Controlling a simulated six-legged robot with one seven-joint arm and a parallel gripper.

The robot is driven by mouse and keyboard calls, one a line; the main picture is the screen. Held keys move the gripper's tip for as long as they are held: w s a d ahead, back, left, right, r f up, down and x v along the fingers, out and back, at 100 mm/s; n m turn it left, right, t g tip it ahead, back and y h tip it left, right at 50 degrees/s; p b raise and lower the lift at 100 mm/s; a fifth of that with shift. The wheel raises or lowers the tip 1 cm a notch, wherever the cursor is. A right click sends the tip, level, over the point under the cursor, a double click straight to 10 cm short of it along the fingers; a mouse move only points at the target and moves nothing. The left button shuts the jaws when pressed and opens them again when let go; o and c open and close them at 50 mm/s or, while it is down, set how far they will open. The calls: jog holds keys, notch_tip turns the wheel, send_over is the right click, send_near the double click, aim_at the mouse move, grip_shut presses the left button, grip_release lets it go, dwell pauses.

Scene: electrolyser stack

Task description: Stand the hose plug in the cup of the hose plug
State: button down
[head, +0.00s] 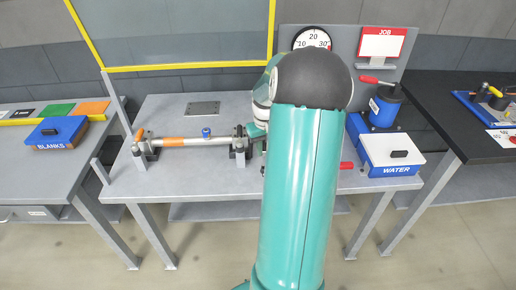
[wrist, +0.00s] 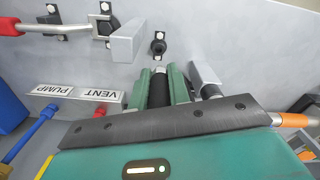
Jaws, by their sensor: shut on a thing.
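In the wrist view, my gripper (wrist: 160,78) has its two green fingers closed on a dark cylindrical thing (wrist: 160,92), which I take to be the hose plug. Its lower part is hidden by my gripper's body. Just beyond the fingertips is a small black round fitting (wrist: 158,46) on the grey surface. It may be the cup of the hose plug, but I cannot tell for sure. The plug's end looks close to this fitting, and I cannot tell whether they touch.
Grey blocks (wrist: 128,42) and (wrist: 203,75) flank the fingers. In the head view, the grey bench (head: 180,182) holds an orange-and-white tube (head: 185,141), a blue WATER box (head: 390,153) and a blue canister (head: 385,106).

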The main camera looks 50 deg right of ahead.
jog(key=shift+s+r, duration=0.1)
jog(key=shift+s, duration=0.15)
jog(key=shift+w+f, duration=0.2)
jog(key=shift+s+f, duration=0.2)
jog(key=shift+f, duration=0.35)
jog(key=shift+w+f, duration=0.1)
jog(key=shift+f, duration=1.7)
jog(key=shift+f, duration=1.05)
jog(key=c, duration=1.2)
grip_release()
jog(key=shift+c, duration=0.2)
jog(key=shift+r, duration=0.15)
